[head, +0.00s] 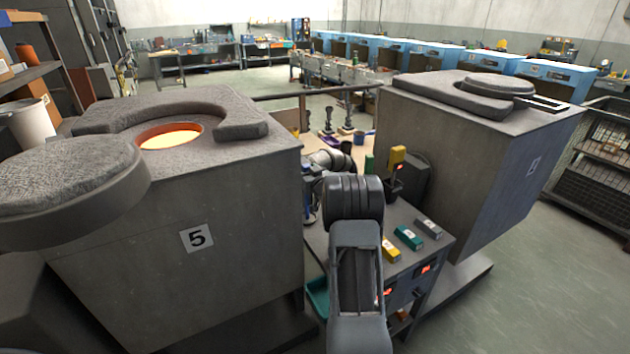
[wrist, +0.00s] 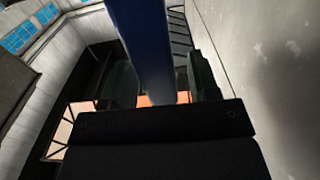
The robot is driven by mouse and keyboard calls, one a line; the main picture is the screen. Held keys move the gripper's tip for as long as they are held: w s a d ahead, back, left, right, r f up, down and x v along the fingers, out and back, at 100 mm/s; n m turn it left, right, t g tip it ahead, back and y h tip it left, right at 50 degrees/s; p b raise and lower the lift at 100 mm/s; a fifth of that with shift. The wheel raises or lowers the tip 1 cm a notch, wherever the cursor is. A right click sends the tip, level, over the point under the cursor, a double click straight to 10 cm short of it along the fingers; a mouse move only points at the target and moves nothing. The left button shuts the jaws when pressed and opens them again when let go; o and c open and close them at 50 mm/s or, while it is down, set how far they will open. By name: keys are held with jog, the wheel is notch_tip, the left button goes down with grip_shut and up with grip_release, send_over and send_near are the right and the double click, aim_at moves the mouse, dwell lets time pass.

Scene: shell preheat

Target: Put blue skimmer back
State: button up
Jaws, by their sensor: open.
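A blue bar (wrist: 145,45), which looks like the handle of the blue skimmer, runs down the middle of the wrist view. My gripper (wrist: 160,85) has a dark finger on each side of it, and the jaws are open. Whether either finger touches the bar cannot be told. In the head view my gripper (head: 309,172) is beside the right edge of furnace 5 (head: 190,235), with a small upright blue part (head: 309,205) just below it. The skimmer's head and its holder cannot be made out; my arm hides part of this area.
Furnace 5 has a glowing opening (head: 170,136), its round lid (head: 65,180) swung left. A second furnace (head: 470,150) stands right with its lid on. Between them, a low cabinet (head: 400,265) carries yellow, green and grey blocks (head: 408,238). Open floor (head: 540,290) lies right.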

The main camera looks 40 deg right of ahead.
jog(key=s+a+b, duration=0.1)
jog(key=s, duration=1)
jog(key=shift+a+b, duration=0.25)
jog(key=shift+b, duration=0.15)
